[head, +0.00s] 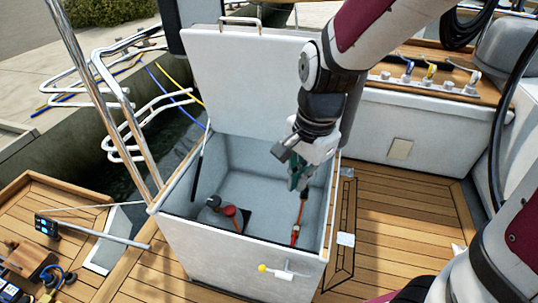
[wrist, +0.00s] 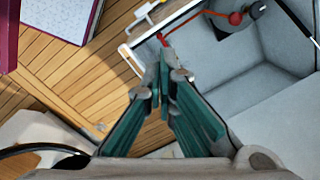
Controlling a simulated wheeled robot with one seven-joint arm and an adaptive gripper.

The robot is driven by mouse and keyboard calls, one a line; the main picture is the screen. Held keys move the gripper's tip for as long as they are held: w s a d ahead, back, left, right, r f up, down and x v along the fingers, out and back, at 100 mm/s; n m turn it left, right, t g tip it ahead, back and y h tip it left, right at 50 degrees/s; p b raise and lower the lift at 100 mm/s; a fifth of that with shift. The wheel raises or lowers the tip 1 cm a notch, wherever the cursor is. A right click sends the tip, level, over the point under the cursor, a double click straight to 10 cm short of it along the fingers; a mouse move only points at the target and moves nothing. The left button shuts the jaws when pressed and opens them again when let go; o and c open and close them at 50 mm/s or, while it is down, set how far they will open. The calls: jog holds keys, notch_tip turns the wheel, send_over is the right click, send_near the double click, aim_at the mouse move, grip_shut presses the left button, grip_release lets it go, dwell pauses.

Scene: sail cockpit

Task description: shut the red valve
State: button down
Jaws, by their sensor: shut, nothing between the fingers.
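My gripper (head: 298,184) hangs inside an open white locker (head: 225,262), by its right wall. Its green fingers are shut and empty. An upright orange-red fitting (head: 299,218) stands just below the fingertips by that wall; I cannot tell whether they touch it. In the wrist view, the fingertips (wrist: 165,55) point toward a red piece (wrist: 163,40) near the locker's rim. A second red part (head: 228,211) sits on a dark, rounded body on the locker floor, left of my gripper; a red ball (wrist: 235,18) shows there in the wrist view. Which part is the valve is unclear.
The locker's lid (head: 250,80) stands raised behind the opening. A dark rod (head: 198,165) leans at the left wall. Wooden deck (head: 410,205) lies clear to the right. Steel rails (head: 105,100) stand left.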

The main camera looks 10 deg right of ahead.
jog(key=w+f+m+g+h+b, duration=0.1)
jog(key=w+f+m+b, duration=0.15)
jog(key=f, duration=0.45)
jog(key=w+f+m+g+b, duration=0.1)
jog(key=f+m+b, duration=0.15)
jog(key=f, duration=0.45)
jog(key=m+h+b, duration=0.3)
jog(key=m+b, duration=0.3)
send_over(294, 239)
jog(key=s+a, duration=0.2)
notch_tip(294, 239, down, 16)
jog(key=shift+d, duration=0.2)
jog(key=b+x, duration=0.4)
jog(key=x, duration=0.5)
jog(key=shift+s+f, duration=0.15)
jog(key=shift+f, duration=0.25)
